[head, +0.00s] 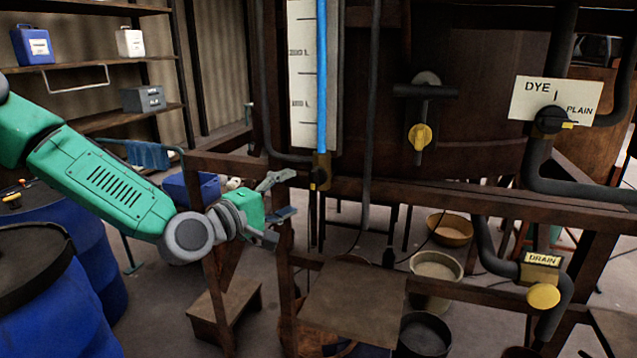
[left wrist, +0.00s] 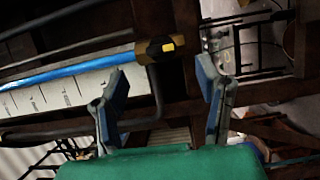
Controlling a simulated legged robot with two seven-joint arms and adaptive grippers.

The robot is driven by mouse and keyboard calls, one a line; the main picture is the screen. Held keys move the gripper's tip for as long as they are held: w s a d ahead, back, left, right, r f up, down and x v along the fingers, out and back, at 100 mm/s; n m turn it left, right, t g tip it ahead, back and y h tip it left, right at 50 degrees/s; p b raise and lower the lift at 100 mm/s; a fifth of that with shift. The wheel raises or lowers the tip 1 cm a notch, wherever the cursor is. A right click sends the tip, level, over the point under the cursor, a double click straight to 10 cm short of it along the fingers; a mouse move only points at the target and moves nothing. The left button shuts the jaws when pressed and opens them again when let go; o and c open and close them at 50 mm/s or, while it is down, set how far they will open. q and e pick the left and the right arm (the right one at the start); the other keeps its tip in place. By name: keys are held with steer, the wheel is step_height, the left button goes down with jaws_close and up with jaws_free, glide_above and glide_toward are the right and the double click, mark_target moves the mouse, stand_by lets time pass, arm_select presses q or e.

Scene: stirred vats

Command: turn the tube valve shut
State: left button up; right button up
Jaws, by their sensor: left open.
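The tube valve (head: 319,178) is a small dark knob on a brass-coloured body at the foot of the blue sight tube (head: 321,75). In the left wrist view the valve (left wrist: 158,48) shows a yellow mark on its face, beyond and between my fingertips. My left gripper (head: 291,194) is open and empty, just left of the valve in the head view and apart from it. Its two fingers also show in the left wrist view (left wrist: 162,78). My right gripper is in neither view.
A wooden beam (head: 460,193) runs below the vat (head: 460,140). A yellow-handled tap (head: 420,137), a dye/plain selector (head: 551,120) and a drain valve (head: 543,296) are to the right. Blue drums (head: 60,310) stand at left. A thin pipe (head: 370,120) hangs right of the tube.

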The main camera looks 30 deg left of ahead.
mark_target(311, 183)
arm_select(q)
steer(key=w, duration=0.8)
steer(key=shift+w+d+f, duration=0.1)
steer(key=shift+w+d, duration=0.05)
steer(key=shift+d, duration=0.25)
steer(key=shift+w+d, duration=0.25)
steer(key=shift+d, duration=0.15)
steer(key=shift+a, duration=0.5)
steer(key=c, duration=1.2)
